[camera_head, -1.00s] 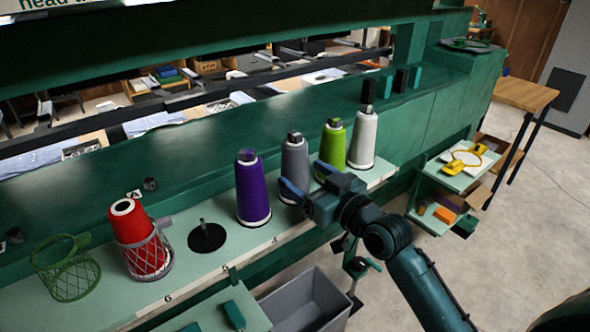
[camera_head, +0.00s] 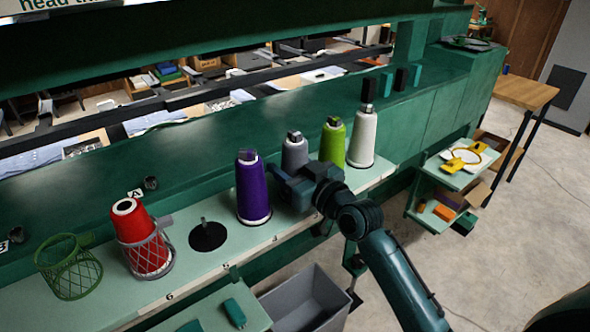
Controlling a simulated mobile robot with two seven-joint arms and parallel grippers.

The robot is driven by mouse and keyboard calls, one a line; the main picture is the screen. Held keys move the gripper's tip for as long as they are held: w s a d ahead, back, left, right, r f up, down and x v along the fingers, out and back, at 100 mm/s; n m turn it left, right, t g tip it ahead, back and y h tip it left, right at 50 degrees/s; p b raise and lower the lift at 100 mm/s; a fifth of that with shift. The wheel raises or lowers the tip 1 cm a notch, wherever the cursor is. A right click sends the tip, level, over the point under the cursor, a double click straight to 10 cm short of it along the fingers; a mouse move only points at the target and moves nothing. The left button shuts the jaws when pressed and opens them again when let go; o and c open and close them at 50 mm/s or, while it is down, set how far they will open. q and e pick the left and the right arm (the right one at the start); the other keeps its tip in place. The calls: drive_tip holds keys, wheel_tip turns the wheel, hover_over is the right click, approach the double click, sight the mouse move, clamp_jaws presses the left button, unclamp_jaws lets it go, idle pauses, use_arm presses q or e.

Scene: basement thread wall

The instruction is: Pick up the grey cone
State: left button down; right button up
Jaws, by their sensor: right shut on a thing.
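The grey cone (camera_head: 294,153) stands upright on the pale green shelf, between the purple cone (camera_head: 252,190) on its left and the lime green cone (camera_head: 332,143) on its right. My right gripper (camera_head: 284,180) is at the lower part of the grey cone and is shut on it. The gripper body hides the cone's base, so I cannot tell whether the base touches the shelf. My left gripper is not in view.
A white cone (camera_head: 362,138) stands right of the lime one. A red cone (camera_head: 143,240) sits in a grey net holder at left, beside an empty green basket (camera_head: 68,272) and a bare black peg disc (camera_head: 207,237). A grey bin (camera_head: 305,300) stands below.

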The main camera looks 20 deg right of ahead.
sight(289, 136)
drive_tip(key=c, duration=0.5)
drive_tip(key=shift+o, duration=0.2)
drive_tip(key=shift+r+p, duration=0.55)
drive_tip(key=shift+r, duration=4.55)
